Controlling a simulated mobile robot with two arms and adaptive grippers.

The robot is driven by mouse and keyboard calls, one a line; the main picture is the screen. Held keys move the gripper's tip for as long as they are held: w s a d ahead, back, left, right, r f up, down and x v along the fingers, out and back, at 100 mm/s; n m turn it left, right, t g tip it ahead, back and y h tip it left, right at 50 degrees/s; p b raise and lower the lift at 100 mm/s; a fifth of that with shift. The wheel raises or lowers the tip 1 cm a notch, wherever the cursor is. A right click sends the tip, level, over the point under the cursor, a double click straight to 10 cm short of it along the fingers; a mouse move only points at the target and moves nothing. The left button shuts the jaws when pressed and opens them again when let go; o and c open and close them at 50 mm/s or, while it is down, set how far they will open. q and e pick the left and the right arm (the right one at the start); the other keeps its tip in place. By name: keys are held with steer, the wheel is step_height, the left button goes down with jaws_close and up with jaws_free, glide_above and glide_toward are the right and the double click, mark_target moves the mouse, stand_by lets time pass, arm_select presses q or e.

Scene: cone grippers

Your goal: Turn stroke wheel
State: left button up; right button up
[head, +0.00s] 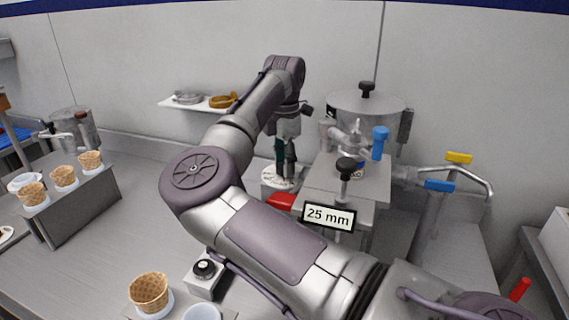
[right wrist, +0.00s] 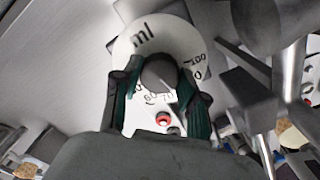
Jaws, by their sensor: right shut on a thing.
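The stroke wheel is a white dial with black "ml" and number marks (right wrist: 137,44) and a dark grey round knob (right wrist: 160,72) at its middle. In the head view, part of the white dial (head: 272,182) shows below my right gripper (head: 286,170), on the dosing machine. In the right wrist view my right gripper (right wrist: 160,92) has its two green-padded fingers on either side of the knob, shut on it. The fingers cover part of the dial's numbers. My left gripper is not in view.
A steel hopper (head: 365,108) is behind. Waffle cups (head: 64,177) stand in a rack at left. The counter between is mostly clear.

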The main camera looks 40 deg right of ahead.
stand_by(0.3)
steer(key=o, duration=1.1)
steer(key=shift+o, duration=0.2)
step_height(320, 180, up, 12)
